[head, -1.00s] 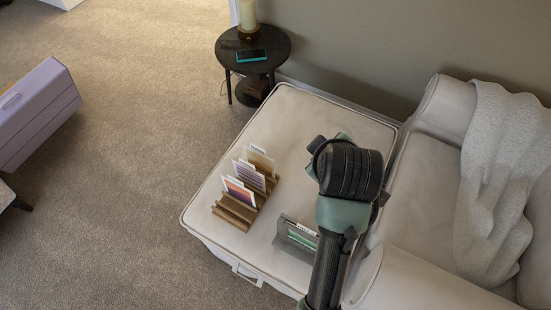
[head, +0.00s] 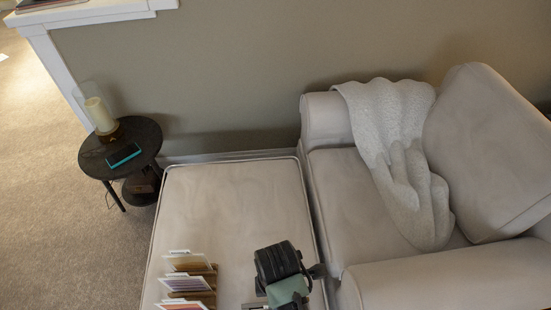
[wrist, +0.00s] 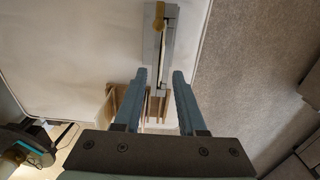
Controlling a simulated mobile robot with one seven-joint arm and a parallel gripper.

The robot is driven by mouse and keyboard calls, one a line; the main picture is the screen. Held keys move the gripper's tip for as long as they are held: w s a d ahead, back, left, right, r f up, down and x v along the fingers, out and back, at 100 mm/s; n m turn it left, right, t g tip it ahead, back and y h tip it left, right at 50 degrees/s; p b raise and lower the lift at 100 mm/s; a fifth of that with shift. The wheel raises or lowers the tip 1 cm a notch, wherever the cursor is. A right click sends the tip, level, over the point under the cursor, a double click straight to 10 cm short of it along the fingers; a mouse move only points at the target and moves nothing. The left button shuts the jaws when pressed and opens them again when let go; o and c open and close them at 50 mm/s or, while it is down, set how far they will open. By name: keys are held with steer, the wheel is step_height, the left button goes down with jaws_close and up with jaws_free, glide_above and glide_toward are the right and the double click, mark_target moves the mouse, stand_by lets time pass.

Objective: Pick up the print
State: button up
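Several prints stand upright in a row of wooden holders on the pale ottoman; in the head view I see a purple-striped print (head: 186,284), a brown-toned print (head: 190,262) behind it and a reddish one (head: 182,305) at the bottom edge. I cannot tell which is the task's print. In the wrist view my gripper (wrist: 159,76) is open, with the grey stand (wrist: 153,48) ahead of and partly between its fingers. The wooden holder (wrist: 110,104) shows beyond the fingers, partly hidden. Nothing is visibly held. In the head view my fingers are hidden by my wrist.
The ottoman (head: 235,205) has a clear back half. A sofa (head: 335,190) with a throw blanket (head: 385,130) stands close on its right. A round dark side table (head: 135,135) with a candle (head: 100,115) and a teal-edged device (head: 123,155) is at left.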

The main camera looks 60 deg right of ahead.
steer(key=f, duration=0.3)
steer(key=f+b, duration=0.1)
steer(key=f, duration=0.1)
steer(key=shift+a+f, duration=0.15)
steer(key=shift+a, duration=0.1)
jaws_close()
stand_by(1.2)
